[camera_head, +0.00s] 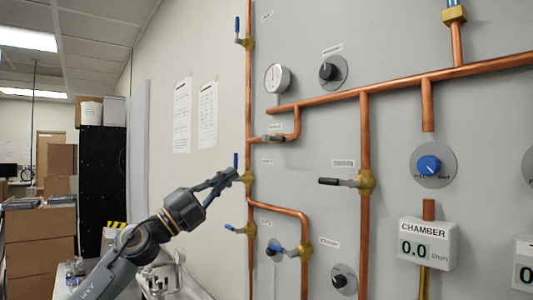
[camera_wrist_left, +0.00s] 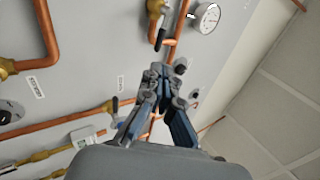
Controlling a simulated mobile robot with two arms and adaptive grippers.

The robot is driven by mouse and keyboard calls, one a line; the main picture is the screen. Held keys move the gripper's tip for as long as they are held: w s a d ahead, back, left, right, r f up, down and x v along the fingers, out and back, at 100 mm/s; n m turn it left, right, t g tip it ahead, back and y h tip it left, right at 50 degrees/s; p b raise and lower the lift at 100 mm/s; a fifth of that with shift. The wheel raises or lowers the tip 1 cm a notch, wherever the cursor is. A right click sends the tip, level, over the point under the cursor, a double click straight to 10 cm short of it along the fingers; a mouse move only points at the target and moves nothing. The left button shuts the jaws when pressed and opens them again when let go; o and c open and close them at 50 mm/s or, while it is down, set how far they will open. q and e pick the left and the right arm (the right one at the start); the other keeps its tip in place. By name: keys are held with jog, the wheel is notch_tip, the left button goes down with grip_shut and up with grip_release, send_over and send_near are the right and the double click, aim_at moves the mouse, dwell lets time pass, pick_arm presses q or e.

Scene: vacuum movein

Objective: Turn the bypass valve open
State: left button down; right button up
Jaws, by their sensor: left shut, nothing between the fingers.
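My left gripper (camera_head: 232,174) is shut and empty. In the head view its fingertips overlap the area just below a blue upright valve handle (camera_head: 236,160) on the left copper pipe. Whether they touch it I cannot tell. In the left wrist view my fingers (camera_wrist_left: 163,70) come together in front of the panel. The valve labels are too small to read, so I cannot tell which is the bypass valve. A black-handled valve (camera_head: 345,182) points left on the middle vertical pipe. Another dark lever (camera_head: 272,138) lies sideways on the upper branch. My right gripper is not in view.
The grey panel (camera_head: 400,40) carries copper pipes (camera_head: 364,130), a gauge (camera_head: 277,78), round knobs (camera_head: 430,165) and a CHAMBER display (camera_head: 427,243). More blue handles (camera_head: 235,229) stick out along the left pipe. Cardboard boxes (camera_head: 40,240) stand far left.

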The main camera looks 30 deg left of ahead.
aim_at(275, 140)
pick_arm(q)
jog(key=p+x, duration=0.6)
jog(key=x, duration=0.5)
jog(key=shift+w+d+r+p, duration=0.15)
jog(key=shift+d+r+p, duration=0.05)
jog(key=shift+r+p, duration=0.2)
jog(key=shift+w+d+r, duration=0.15)
jog(key=shift+w+d, duration=0.1)
jog(key=shift+w, duration=0.3)
